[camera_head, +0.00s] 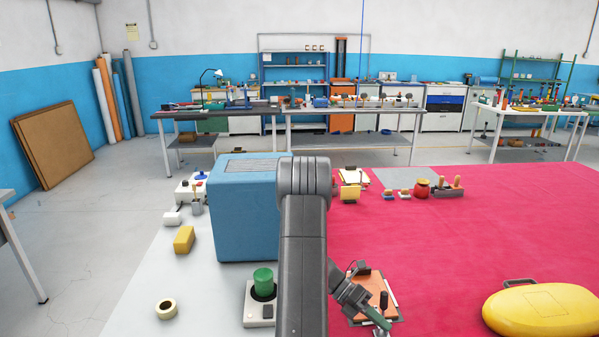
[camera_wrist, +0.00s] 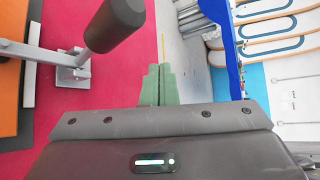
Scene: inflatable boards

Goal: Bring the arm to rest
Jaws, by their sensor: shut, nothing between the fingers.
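My gripper (camera_head: 380,322) is low in the head view, just right of my grey arm link, which runs up the middle of the picture. In the wrist view its green fingers (camera_wrist: 160,85) are together with nothing between them. Close by is an orange board (camera_head: 366,290) with a clamp on it. In the wrist view a black-ended lever (camera_wrist: 118,22) on a grey metal clamp stands to the left of the fingers. I cannot tell how near the fingers are to it. My arm hides part of the table.
A large blue box (camera_head: 243,215) stands left of my arm. A green-topped device (camera_head: 263,285), tape roll (camera_head: 166,309) and yellow block (camera_head: 184,239) are near it. A yellow case (camera_head: 545,310) lies at right. The magenta mat (camera_head: 460,240) is largely clear between.

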